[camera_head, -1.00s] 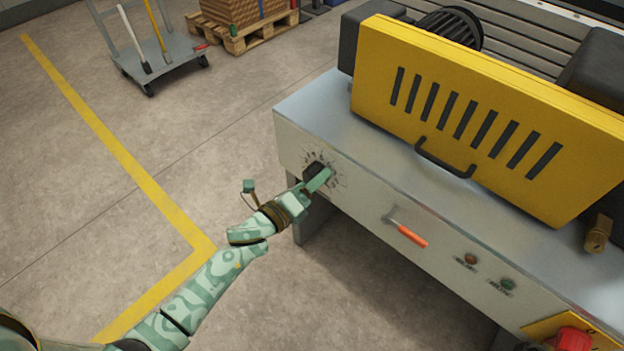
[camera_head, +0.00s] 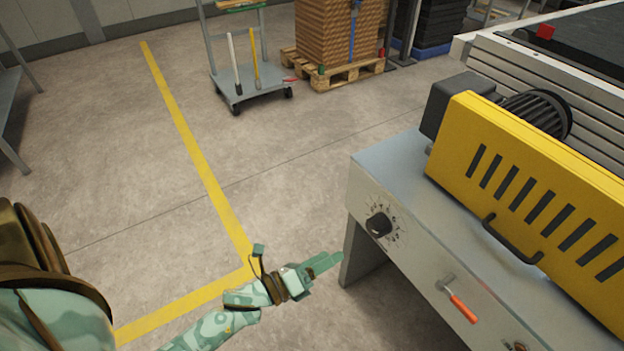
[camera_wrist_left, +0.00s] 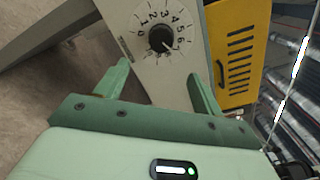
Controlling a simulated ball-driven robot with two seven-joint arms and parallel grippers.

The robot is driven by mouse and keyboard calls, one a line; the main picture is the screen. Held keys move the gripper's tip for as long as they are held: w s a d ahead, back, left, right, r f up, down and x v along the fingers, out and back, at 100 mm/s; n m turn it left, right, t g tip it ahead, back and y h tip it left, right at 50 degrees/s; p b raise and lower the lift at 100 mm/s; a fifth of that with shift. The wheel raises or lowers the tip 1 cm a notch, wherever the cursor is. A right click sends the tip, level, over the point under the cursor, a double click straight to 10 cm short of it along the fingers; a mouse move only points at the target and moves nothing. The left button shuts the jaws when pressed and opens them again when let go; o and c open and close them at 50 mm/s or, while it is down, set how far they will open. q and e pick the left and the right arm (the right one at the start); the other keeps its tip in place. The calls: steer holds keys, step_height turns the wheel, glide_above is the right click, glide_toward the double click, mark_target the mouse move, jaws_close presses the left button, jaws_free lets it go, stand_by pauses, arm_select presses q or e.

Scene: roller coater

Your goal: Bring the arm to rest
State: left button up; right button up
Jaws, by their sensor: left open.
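My left arm comes in from the bottom left in the head view. Its green left gripper (camera_head: 326,264) is in the air to the left of the machine's front face, apart from it. The left wrist view shows the two fingers (camera_wrist_left: 160,85) spread apart with nothing between them. Beyond them is the black dial knob (camera_wrist_left: 162,40) on a white numbered scale, with its pointer towards the 6 side. In the head view the knob (camera_head: 378,225) sits on the machine's front panel, clear of the gripper. My right gripper does not show.
The roller coater (camera_head: 395,165) stands at right with its yellow guard (camera_head: 530,190) and an orange-handled lever (camera_head: 462,307). A trolley (camera_head: 248,88) and a loaded pallet (camera_head: 335,72) stand at the back. The floor between the yellow line (camera_head: 200,165) and the machine is clear.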

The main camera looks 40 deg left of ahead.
arm_select(q)
steer(key=shift+v, duration=1.15)
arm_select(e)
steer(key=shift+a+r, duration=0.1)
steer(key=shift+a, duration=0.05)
